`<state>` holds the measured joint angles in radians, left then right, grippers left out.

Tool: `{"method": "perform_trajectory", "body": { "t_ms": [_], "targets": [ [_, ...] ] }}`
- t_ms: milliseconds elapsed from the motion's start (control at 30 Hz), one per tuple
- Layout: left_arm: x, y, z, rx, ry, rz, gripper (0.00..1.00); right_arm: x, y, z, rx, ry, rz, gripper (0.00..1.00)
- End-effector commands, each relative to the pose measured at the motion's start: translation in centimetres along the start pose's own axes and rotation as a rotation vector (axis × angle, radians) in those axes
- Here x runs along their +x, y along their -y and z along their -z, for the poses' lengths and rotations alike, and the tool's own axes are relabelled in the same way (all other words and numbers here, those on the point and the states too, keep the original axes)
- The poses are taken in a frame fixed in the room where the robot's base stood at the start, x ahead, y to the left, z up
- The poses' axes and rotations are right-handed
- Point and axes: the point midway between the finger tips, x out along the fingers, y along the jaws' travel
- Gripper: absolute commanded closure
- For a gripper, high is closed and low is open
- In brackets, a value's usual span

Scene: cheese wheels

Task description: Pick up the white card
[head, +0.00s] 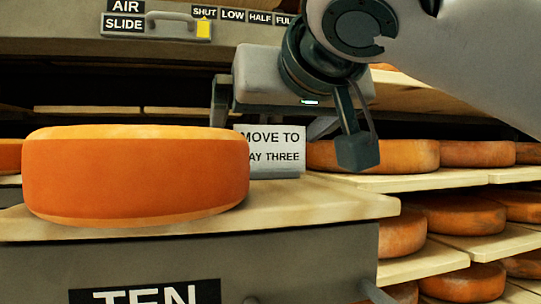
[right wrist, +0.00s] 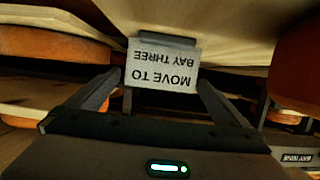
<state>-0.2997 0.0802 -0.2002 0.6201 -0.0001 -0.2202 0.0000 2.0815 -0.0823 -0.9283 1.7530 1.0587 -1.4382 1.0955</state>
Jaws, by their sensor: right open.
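The white card (head: 270,145) reads "MOVE TO" and, below, a line partly cut off by the cheese wheel in the head view. It stands upright on the pale board, just right of the large orange cheese wheel (head: 135,180). In the right wrist view the card (right wrist: 162,65) shows upside down and reads "MOVE TO BAY THREE". My right gripper (head: 286,140) is open, with one finger on each side of the card. In the right wrist view both fingers (right wrist: 160,88) stand apart from the card's edges. My left gripper is not in view.
The wooden board (head: 330,203) sits over a grey front with a "TEN" label (head: 145,293). More cheese wheels lie on shelves (head: 430,182) at the right. An "AIR SLIDE" panel (head: 150,25) with a yellow marker is above.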

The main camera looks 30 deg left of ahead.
Motion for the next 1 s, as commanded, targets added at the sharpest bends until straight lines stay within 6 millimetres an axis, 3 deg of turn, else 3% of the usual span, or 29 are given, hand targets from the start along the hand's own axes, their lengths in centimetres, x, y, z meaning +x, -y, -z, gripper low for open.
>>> {"method": "perform_trajectory", "body": {
  "t_ms": [367,533,567,1000],
  "targets": [
    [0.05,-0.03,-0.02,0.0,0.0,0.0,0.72,-0.03,-0.02,-0.02,0.0,0.0,0.0,0.02],
    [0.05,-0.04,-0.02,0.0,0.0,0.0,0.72,-0.03,-0.03,-0.01,0.0,0.0,0.0,0.43],
    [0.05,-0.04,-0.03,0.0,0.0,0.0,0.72,-0.03,-0.03,-0.01,0.0,0.0,0.0,0.45],
    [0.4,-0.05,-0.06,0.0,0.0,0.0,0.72,-0.15,-0.05,0.45,0.002,-0.002,-0.001,0.45]
  ]
}}
